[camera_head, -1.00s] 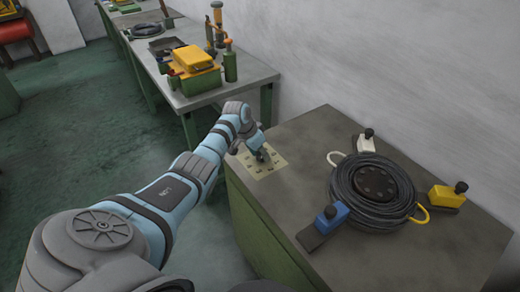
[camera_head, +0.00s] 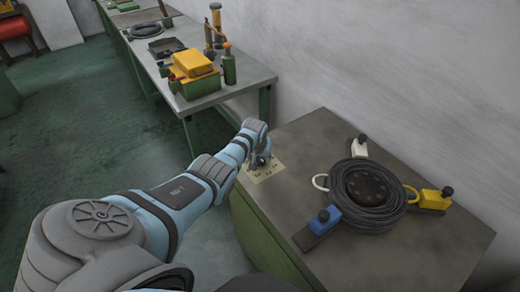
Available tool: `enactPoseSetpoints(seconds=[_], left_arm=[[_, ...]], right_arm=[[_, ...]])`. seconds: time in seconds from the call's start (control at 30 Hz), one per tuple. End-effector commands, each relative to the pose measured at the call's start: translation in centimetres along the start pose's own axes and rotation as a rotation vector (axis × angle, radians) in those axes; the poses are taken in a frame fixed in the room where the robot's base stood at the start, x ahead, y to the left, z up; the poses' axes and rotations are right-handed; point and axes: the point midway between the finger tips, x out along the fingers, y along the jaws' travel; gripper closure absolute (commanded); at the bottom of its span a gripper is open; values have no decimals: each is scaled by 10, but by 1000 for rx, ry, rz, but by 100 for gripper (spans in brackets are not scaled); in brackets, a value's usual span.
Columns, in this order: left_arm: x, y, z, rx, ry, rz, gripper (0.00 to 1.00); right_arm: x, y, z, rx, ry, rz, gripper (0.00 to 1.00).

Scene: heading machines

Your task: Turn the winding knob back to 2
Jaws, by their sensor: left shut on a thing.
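The pale marked plate (camera_head: 268,173) lies on the top of the near workbench, at its left corner. My left gripper (camera_head: 260,162) points down onto this plate from above, with its wrist over it. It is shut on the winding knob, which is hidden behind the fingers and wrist. The dark marks on the plate are too small to read, so I cannot tell which number the knob points to. My right gripper is not in view.
A black cable coil (camera_head: 366,196) lies on the workbench (camera_head: 395,262), ringed by blue (camera_head: 326,219), white (camera_head: 359,149) and yellow (camera_head: 434,200) clamps. A second bench (camera_head: 222,92) behind holds a yellow-topped green box (camera_head: 193,75) and bottles. A wall (camera_head: 400,80) runs along the right.

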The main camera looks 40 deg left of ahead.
Motion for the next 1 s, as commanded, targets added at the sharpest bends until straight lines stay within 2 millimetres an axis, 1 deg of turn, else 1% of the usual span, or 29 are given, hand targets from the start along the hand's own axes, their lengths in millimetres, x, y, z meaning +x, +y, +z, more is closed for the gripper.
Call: enactPoseSetpoints(seconds=[0.47,0.5,0.57,0.6,0.83,0.9,1.0], left_arm=[[0,1,0,-18,2,-6,94],[0,1,0,-18,2,-6,63],[0,1,0,-18,2,-6,54],[0,0,0,-18,2,-6,47],[0,0,0,-18,1,-7,46],[0,0,0,-18,1,-7,46],[-3,0,-2,-18,4,-7,46]], right_arm=[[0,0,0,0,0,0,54],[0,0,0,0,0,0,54],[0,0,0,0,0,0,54],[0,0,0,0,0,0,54],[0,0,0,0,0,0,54],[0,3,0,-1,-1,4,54],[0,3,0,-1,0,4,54]])
